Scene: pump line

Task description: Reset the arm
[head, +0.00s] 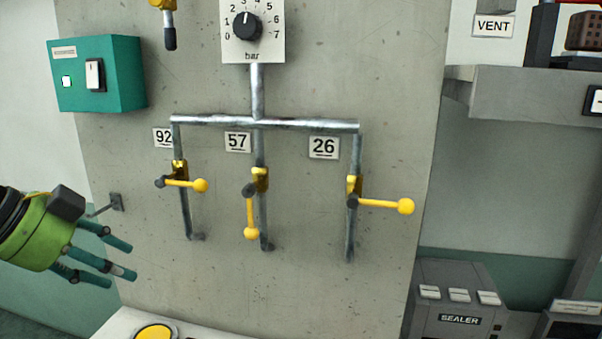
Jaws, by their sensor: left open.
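My left gripper (103,262) is at the lower left of the head view, open and empty, its teal fingers pointing right, apart from the valves. Valve 92 (180,172) has its yellow-knobbed lever (186,184) level, pointing right. Valve 57 (260,178) has its lever (250,215) hanging down along its pipe. Valve 26 (354,186) has its lever (385,204) level, pointing right. The pressure dial (247,26) above, marked in bar, has a black knob; its exact setting is hard to read. My right gripper is out of view.
A teal switch box (97,74) with a white rocker is on the wall at upper left. A yellow button (154,332) shows at the bottom edge. A grey shelf (535,97) juts out at right above a machine marked SEALER (458,300). The space before the valves is clear.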

